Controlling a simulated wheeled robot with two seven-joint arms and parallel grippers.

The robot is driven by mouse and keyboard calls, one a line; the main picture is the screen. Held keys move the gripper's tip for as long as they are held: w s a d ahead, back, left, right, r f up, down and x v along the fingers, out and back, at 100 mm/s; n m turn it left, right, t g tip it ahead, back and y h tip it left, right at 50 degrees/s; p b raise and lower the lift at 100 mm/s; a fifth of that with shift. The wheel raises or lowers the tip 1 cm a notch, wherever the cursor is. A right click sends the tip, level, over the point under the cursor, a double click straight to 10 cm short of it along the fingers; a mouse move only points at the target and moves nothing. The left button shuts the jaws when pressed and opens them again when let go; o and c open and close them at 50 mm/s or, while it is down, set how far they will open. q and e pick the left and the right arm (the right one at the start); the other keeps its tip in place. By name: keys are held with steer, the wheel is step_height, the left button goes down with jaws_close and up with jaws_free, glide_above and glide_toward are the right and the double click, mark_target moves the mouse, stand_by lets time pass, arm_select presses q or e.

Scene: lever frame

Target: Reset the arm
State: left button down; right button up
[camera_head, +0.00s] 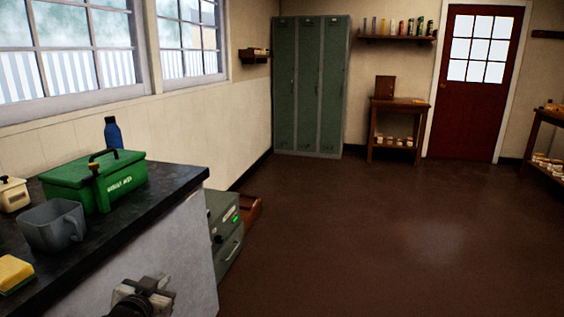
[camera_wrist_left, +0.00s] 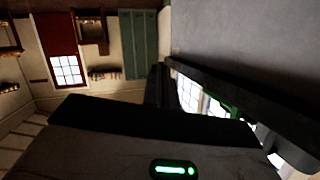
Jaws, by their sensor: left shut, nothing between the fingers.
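My left gripper (camera_head: 150,293) shows at the bottom of the head view, in front of the pale side of the counter. It is shut and holds nothing. No lever can be made out in either view. My right gripper is not in view.
A dark-topped counter (camera_head: 105,256) at the left carries a green toolbox (camera_head: 125,185), grey jug (camera_head: 52,226), sponge (camera_head: 14,272) and blue bottle (camera_head: 113,133). A grey-green cabinet (camera_head: 226,232) stands beyond it. Green lockers (camera_head: 310,85) and a red door (camera_head: 475,110) are at the back. The floor at right is clear.

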arm_select(q)
steer(key=s+d+f+g+h, duration=0.1)
steer(key=s+d+f, duration=0.2)
steer(key=s, duration=0.6)
steer(key=s+d+f+g+h, duration=0.1)
steer(key=s+d+f, duration=0.2)
steer(key=s, duration=0.7)
steer(key=s+d+f+g+h, duration=0.1)
steer(key=s+d+f+g, duration=0.1)
steer(key=s+d+f, duration=0.2)
steer(key=s+d, duration=0.3)
steer(key=s, duration=0.3)
steer(key=shift+n, duration=0.4)
steer(key=shift+d, duration=0.1)
